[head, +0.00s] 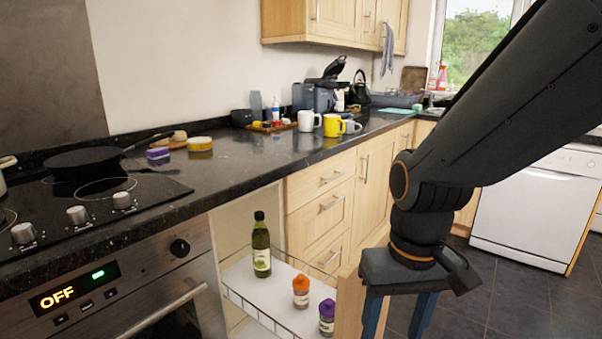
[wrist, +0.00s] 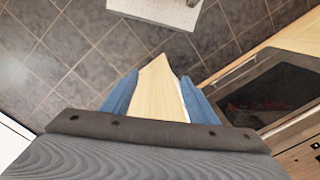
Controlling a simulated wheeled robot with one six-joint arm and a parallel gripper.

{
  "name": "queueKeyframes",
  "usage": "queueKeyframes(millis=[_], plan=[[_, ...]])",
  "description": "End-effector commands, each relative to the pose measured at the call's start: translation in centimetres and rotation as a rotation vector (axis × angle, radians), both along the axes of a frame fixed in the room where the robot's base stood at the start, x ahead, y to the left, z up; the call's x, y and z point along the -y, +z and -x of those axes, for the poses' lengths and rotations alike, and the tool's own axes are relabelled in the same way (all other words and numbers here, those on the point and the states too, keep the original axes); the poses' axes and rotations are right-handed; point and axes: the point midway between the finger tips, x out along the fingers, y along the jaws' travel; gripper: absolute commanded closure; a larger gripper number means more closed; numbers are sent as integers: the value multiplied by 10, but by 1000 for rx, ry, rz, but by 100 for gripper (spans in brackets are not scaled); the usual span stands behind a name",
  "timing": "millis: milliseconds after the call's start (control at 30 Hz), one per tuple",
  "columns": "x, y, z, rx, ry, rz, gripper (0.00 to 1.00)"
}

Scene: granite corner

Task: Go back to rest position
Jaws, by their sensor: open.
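My gripper (head: 398,318) is open, pointing down at the lower right of the head view, with its blue fingers apart. It is next to the wooden front panel (head: 347,308) of a pulled-out pantry drawer. In the wrist view, the open fingers (wrist: 160,76) show on either side of a pale wooden panel (wrist: 157,95). I cannot tell whether they touch it. The lower finger ends are cut off in the head view.
The drawer's white shelf (head: 240,283) holds a green bottle (head: 261,248), an orange-capped jar (head: 301,291) and a purple-capped jar (head: 327,316). The oven (head: 130,290) is at left. A white dishwasher (head: 535,212) stands at right. Tiled floor (head: 500,300) is clear.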

Motion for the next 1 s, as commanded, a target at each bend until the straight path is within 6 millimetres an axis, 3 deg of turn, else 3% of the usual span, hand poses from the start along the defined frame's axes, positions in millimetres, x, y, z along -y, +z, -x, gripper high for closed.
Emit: queueKeyframes(millis=[633, 1000], plan=[[37, 54, 6, -8, -91, 28, 46], [49, 61, 7, -7, -116, 35, 46]])
